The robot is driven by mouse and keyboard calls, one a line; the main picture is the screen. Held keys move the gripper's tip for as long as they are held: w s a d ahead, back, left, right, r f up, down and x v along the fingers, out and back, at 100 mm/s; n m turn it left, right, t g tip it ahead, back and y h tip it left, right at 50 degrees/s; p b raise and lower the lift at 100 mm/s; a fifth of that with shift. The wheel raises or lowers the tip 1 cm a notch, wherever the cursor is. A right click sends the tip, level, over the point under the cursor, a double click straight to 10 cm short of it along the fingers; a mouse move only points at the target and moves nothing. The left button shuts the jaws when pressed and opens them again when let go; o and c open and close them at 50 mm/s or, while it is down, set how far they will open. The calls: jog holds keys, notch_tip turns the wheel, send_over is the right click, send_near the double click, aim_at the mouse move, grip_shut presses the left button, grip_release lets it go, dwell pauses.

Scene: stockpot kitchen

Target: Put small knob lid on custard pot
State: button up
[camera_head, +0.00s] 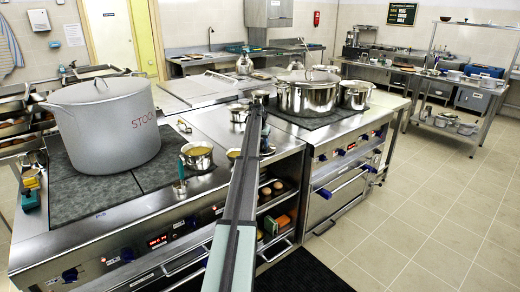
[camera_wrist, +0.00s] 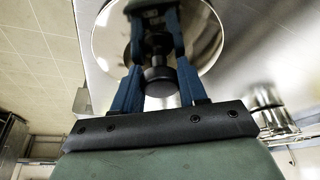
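My gripper (camera_wrist: 157,45) shows in the wrist view with its blue fingers closed around the dark knob of a round shiny steel lid (camera_wrist: 104,45). In the head view my gripper (camera_head: 262,102) is small and far off, at the end of my arm over the back of the steel counter. A small open steel pot (camera_head: 197,157) with yellow contents, likely the custard pot, stands left of my arm, apart from the gripper.
A large grey stockpot (camera_head: 108,130) stands on the left hob. Steel lidded pots (camera_head: 306,97) stand on the right hob, close to the right of my gripper. Another small steel pot (camera_head: 238,113) stands just left of my gripper. Bare counter (camera_head: 208,122) lies between these and the yellow-filled pot.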

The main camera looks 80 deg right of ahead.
aim_at(262, 141)
jog(key=shift+c, duration=1.2)
jog(key=shift+r, duration=0.1)
jog(key=shift+r, duration=2.9)
